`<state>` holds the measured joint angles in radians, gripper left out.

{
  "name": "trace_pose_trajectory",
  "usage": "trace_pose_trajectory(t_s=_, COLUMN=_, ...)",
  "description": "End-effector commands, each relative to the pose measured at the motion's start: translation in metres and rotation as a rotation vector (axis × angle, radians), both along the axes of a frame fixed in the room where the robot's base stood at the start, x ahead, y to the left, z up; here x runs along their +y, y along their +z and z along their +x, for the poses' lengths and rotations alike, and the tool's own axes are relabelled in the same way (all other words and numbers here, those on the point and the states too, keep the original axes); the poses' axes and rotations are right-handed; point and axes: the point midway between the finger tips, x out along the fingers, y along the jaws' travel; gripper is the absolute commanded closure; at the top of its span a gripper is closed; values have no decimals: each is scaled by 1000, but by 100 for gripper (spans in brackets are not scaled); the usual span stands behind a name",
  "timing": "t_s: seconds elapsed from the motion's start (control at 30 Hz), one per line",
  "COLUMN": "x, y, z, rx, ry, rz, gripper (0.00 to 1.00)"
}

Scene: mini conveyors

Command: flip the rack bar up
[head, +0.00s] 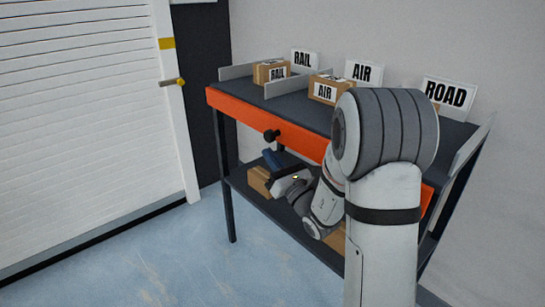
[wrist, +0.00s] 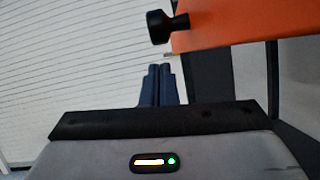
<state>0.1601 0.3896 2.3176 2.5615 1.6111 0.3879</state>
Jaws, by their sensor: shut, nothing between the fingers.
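The orange rack bar (head: 308,140) runs along the front edge of the rack's top shelf, hanging against it. A black knob (head: 271,135) sticks out from its front. My gripper (head: 270,157) is just below the knob, with its blue fingers shut and empty. In the wrist view, the orange bar (wrist: 235,22) is at the upper right and the black knob (wrist: 163,27) juts from its left end. There my gripper's fingertips (wrist: 158,67) lie below the knob, with a visible gap. My arm hides the right part of the bar in the head view.
Boxes labelled RAIL (head: 271,72) and AIR (head: 324,90) stand in lanes on the top shelf, with RAIL, AIR and ROAD signs (head: 447,93) behind. Brown boxes (head: 259,180) sit on the lower shelf. A white shutter door (head: 90,100) is at left; the floor before the rack is clear.

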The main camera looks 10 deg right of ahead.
Motion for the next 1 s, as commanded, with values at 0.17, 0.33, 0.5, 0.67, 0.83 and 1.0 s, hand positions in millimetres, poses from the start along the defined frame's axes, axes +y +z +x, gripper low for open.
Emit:
trace_pose_trajectory(t_s=0.17, x=-2, y=12, z=-1, rx=-2, ry=0, rz=-1, gripper=100)
trace_pose_trajectory(t_s=0.33, x=-3, y=14, z=-1, rx=2, ry=0, rz=-1, gripper=100)
trace_pose_trajectory(t_s=0.5, x=-3, y=14, z=-1, rx=1, ry=1, rz=-1, gripper=100)
trace_pose_trajectory(t_s=0.67, x=-3, y=18, z=-1, rx=1, ry=1, rz=-1, gripper=100)
trace_pose_trajectory(t_s=0.83, x=-3, y=42, z=-1, rx=-4, ry=0, rz=-2, gripper=100)
trace_pose_trajectory(t_s=1.0, x=-3, y=76, z=-1, rx=-5, ry=0, rz=-1, gripper=100)
